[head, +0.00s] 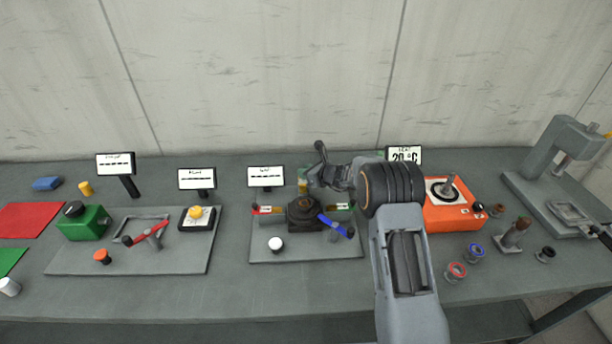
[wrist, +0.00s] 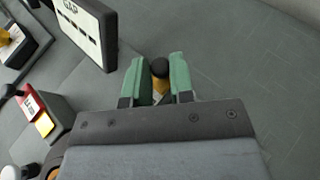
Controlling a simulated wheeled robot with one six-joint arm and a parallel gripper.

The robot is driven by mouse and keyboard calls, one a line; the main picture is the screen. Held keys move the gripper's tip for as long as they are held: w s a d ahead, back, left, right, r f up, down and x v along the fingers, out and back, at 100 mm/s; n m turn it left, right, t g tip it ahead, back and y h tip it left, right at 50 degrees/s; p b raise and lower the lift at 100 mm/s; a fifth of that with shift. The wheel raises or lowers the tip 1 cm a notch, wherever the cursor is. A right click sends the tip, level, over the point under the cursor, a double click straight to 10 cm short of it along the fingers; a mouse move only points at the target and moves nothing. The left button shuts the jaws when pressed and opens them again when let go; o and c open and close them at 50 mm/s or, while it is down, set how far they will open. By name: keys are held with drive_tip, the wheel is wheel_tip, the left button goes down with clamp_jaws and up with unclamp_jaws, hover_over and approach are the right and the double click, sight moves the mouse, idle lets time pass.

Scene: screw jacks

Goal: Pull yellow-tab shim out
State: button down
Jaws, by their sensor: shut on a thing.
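My gripper (wrist: 158,72) shows in the wrist view with its two green fingers closed on the yellow-tab shim (wrist: 160,86). In the head view my gripper (head: 307,178) is at the back edge of the middle plate, above and behind the black screw jack (head: 301,213). A bit of yellow (head: 302,186) shows just under it. I cannot tell whether the shim still touches the jack.
A small display (head: 266,177) stands behind left. An orange unit (head: 452,211) stands right of my arm. A white knob (head: 275,244) is in front.

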drive_tip(key=shift+w+d+r, duration=0.1)
drive_tip(key=shift+w, duration=0.05)
drive_tip(key=c, duration=1.2)
unclamp_jaws()
drive_tip(key=shift+o, duration=0.9)
drive_tip(key=b+v, duration=0.2)
drive_tip(key=v, duration=1.1)
drive_tip(key=shift+s+d+r+b, duration=0.15)
drive_tip(key=shift+s+d+b, duration=0.1)
drive_tip(key=shift+b, duration=0.15)
